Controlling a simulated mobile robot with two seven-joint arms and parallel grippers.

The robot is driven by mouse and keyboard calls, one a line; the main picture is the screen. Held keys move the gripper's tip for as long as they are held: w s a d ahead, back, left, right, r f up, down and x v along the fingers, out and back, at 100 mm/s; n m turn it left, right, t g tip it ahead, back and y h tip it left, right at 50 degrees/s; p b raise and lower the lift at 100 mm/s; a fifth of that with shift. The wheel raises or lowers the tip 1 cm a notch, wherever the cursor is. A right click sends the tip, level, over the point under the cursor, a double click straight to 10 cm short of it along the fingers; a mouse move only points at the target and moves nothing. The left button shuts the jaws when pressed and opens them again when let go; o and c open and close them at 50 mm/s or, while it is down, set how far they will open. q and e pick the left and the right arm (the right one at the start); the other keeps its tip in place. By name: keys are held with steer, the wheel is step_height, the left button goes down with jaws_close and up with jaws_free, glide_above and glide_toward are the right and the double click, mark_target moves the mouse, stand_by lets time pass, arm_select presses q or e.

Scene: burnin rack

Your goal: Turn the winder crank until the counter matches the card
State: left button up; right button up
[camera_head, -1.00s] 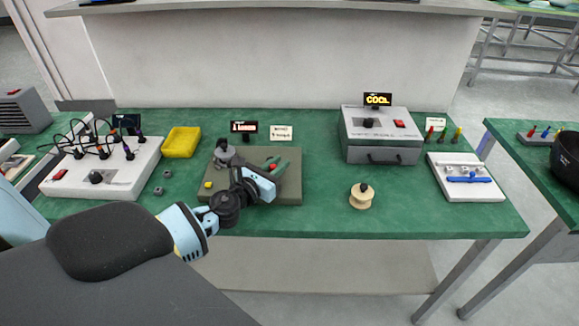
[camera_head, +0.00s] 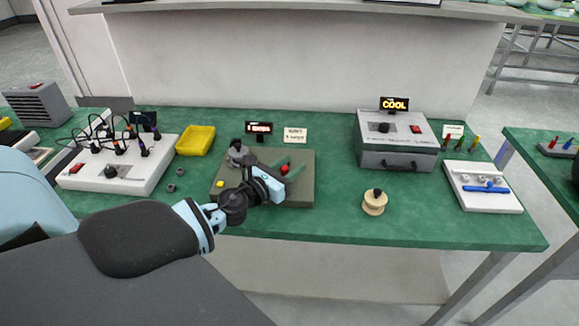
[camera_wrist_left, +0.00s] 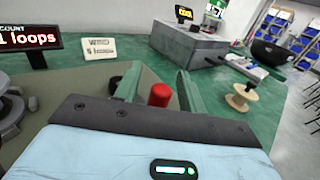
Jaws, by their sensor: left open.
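The winder (camera_head: 304,192) is an olive-brown base plate on the green bench, with a grey spindle part (camera_head: 238,152) at its left and a red crank knob (camera_head: 284,170) at its right. In the left wrist view the red knob (camera_wrist_left: 159,95) stands between the two green fingers of my left gripper (camera_wrist_left: 158,76). My left gripper (camera_head: 288,168) is open around the knob; contact cannot be told. The counter (camera_head: 258,128) behind reads 1 loops in the wrist view (camera_wrist_left: 28,37). The card (camera_head: 295,134) beside it starts with "WIND"; its number is unclear. My right gripper is not in view.
A yellow tray (camera_head: 196,140) and a white cable box (camera_head: 112,172) stand left of the winder. A wooden spool (camera_head: 374,203) stands to the right on open green bench. A grey box (camera_head: 397,145) with a COOL display and a white tray (camera_head: 484,187) lie farther right.

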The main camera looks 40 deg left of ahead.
arm_select(q)
steer(key=s, duration=0.6)
steer(key=shift+s+a+f+b, duration=0.1)
steer(key=shift+s+f+b, duration=0.1)
steer(key=shift+b, duration=0.2)
steer(key=shift+s+r, duration=0.15)
steer(key=shift+s, duration=0.6)
